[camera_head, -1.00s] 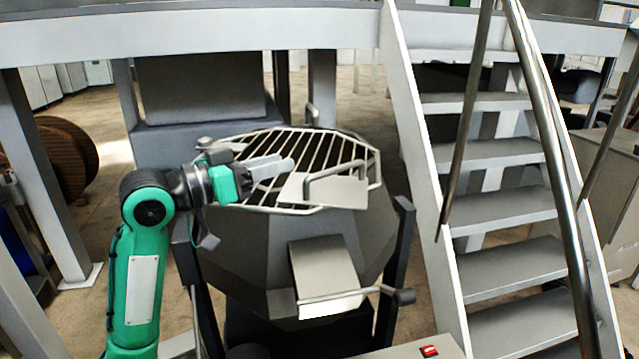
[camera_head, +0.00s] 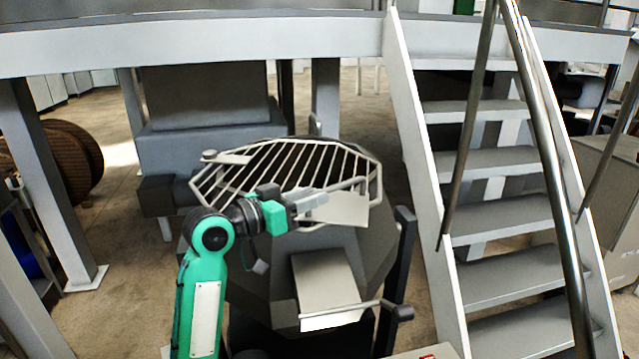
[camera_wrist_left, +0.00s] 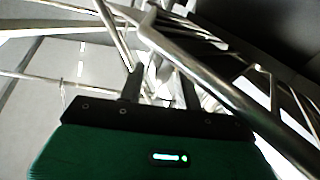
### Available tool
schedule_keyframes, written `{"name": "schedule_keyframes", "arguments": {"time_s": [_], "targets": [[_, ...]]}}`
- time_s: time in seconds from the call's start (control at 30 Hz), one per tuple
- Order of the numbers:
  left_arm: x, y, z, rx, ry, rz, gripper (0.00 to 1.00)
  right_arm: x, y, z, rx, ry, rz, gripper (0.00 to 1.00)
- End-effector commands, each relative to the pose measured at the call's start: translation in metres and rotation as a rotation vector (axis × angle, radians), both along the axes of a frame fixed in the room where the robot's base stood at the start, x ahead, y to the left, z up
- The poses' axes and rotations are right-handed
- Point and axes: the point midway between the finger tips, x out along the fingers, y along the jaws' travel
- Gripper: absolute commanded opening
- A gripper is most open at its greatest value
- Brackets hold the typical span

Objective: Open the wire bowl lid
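The wire bowl lid (camera_head: 290,160) is a pale metal grid lying over the top of a dark faceted bowl (camera_head: 265,255). A flat plate (camera_head: 345,210) at the lid's front right carries a bar handle (camera_head: 348,184). My left gripper (camera_head: 318,203) is at the left end of this handle, over the plate's left edge. In the left wrist view, the fingers (camera_wrist_left: 160,88) stand apart, with bright metal bars beyond and between them. I cannot tell whether they touch the handle. My right gripper is in neither view.
A hatch with a bar (camera_head: 345,308) sticks out from the bowl's front. Metal stairs with rails (camera_head: 490,160) stand close on the right. A platform beam (camera_head: 200,38) runs across behind, and a cable reel (camera_head: 70,165) stands at the left.

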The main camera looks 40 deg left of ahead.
Motion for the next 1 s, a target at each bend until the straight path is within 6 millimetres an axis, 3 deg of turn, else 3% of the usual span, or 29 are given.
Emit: {"name": "schedule_keyframes", "arguments": {"time_s": [0.2, 0.53, 0.57, 0.73, 1.0], "targets": [[0.023, -0.007, 0.001, -0.002, 0.000, -0.001, 0.34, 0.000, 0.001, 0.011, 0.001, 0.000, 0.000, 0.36], [0.027, -0.009, 0.000, 0.000, 0.000, 0.000, 0.34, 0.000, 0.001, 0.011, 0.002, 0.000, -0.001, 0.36], [0.027, -0.009, 0.000, 0.000, 0.000, 0.000, 0.32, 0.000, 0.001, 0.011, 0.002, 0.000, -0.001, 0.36], [0.026, -0.009, 0.000, 0.000, 0.000, 0.000, 0.00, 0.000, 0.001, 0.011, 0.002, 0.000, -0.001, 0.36], [0.026, -0.008, -0.001, 0.000, 0.000, -0.003, 0.00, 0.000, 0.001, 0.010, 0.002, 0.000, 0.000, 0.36]]}}
